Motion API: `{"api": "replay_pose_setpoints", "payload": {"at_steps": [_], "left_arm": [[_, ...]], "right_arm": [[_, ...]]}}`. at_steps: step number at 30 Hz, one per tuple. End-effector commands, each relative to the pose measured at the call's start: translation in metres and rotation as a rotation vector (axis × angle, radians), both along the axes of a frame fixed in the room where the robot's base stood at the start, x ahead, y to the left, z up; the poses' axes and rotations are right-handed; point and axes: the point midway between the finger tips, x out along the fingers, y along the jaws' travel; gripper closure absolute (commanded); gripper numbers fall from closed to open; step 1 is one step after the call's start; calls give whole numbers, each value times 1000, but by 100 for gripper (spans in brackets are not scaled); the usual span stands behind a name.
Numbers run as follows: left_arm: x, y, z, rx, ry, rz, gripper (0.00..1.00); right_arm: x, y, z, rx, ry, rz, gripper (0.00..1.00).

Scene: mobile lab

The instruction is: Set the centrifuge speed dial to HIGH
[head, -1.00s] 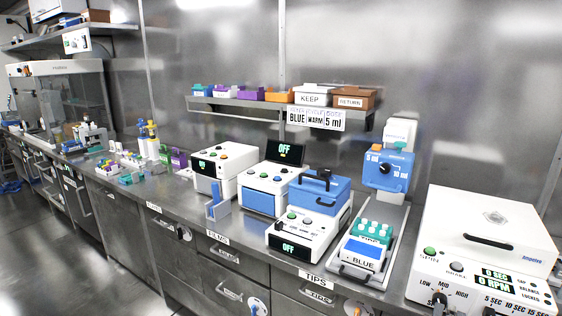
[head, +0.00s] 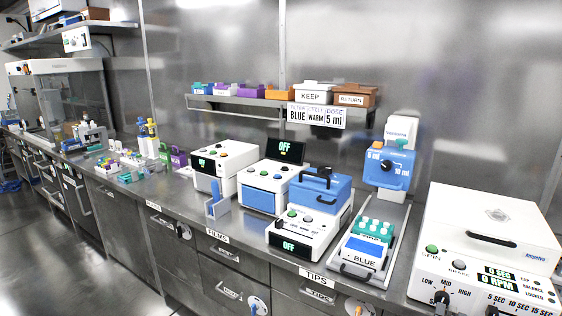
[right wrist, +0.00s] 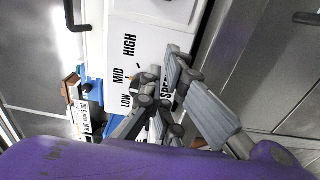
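The centrifuge (head: 487,225) is the white box at the far right of the counter in the head view. Its black speed dial (head: 441,298) is low on the front panel, under the LOW, MID and HIGH labels. In the right wrist view the white panel (right wrist: 150,30) carries these labels turned sideways. My right gripper (right wrist: 163,68) is in front of the panel by the dial, its fingers apart with part of the word SPEED showing between them. The fingers hide much of the dial, so its setting and any contact are unclear. My left gripper is in neither view.
Left of the centrifuge stand a tray (head: 395,240) with a blue-labelled rack, a blue dispenser (head: 389,168) and several white-and-blue devices. A shelf (head: 240,104) with boxes hangs on the wall. Drawers (head: 180,265) run below the counter. The floor at lower left is clear.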

Motion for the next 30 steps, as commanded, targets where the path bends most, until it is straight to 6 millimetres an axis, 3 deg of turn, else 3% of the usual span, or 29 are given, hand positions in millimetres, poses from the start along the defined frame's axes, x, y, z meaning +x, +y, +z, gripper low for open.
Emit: {"api": "replay_pose_setpoints", "payload": {"at_steps": [18,30], "left_arm": [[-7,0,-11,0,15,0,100],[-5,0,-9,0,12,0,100]], "right_arm": [[-51,27,-3,1,3,-5,100],[-53,27,3,-3,-1,-6,100]]}}
